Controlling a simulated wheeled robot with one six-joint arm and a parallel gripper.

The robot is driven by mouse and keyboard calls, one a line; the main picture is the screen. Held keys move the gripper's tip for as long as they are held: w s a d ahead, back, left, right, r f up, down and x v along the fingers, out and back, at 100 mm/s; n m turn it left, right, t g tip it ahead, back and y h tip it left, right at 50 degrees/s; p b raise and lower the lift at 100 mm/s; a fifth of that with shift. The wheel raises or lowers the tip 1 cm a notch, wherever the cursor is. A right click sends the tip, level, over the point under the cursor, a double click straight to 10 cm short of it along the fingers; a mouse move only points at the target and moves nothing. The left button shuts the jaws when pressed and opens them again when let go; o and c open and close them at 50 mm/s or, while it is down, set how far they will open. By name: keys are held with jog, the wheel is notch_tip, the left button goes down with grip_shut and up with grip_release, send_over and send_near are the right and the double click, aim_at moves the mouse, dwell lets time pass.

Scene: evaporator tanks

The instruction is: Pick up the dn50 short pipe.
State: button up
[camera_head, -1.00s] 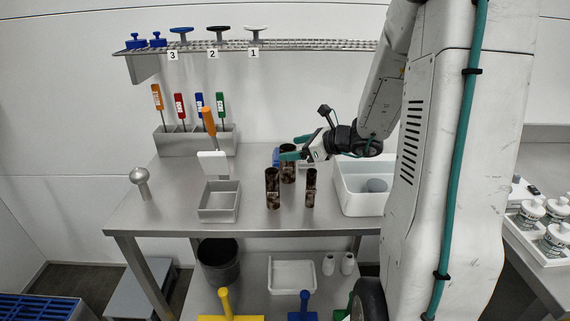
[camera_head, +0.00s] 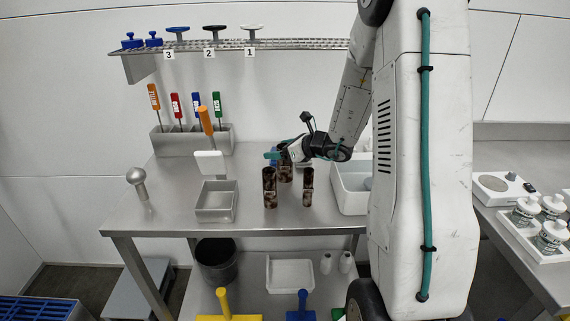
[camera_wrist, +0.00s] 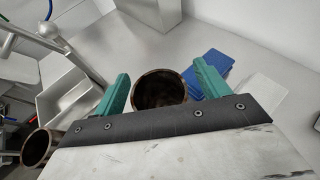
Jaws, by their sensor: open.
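Three brown, rusty-looking pipes stand upright on the steel table in the head view: a left one (camera_head: 269,188), a right, thinner one (camera_head: 308,187) and a back one (camera_head: 285,174). I cannot read which is the dn50 short pipe. My gripper (camera_head: 276,155) is over the back pipe and hides part of its top. In the wrist view, the open, green-tipped jaws (camera_wrist: 163,84) have the round mouth of a pipe (camera_wrist: 160,90) between them, with gaps to each finger. Another pipe (camera_wrist: 38,148) shows at the lower left of the wrist view.
A blue object (camera_wrist: 208,70) is close behind the right finger, with a pale block (camera_wrist: 262,92) beside it. A steel open box (camera_head: 216,203) stands left of the pipes, a white bin (camera_head: 349,190) to their right. A tool holder (camera_head: 190,142) stands at the back left.

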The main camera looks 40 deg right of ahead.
jog(key=c, duration=1.2)
jog(key=shift+r, duration=0.1)
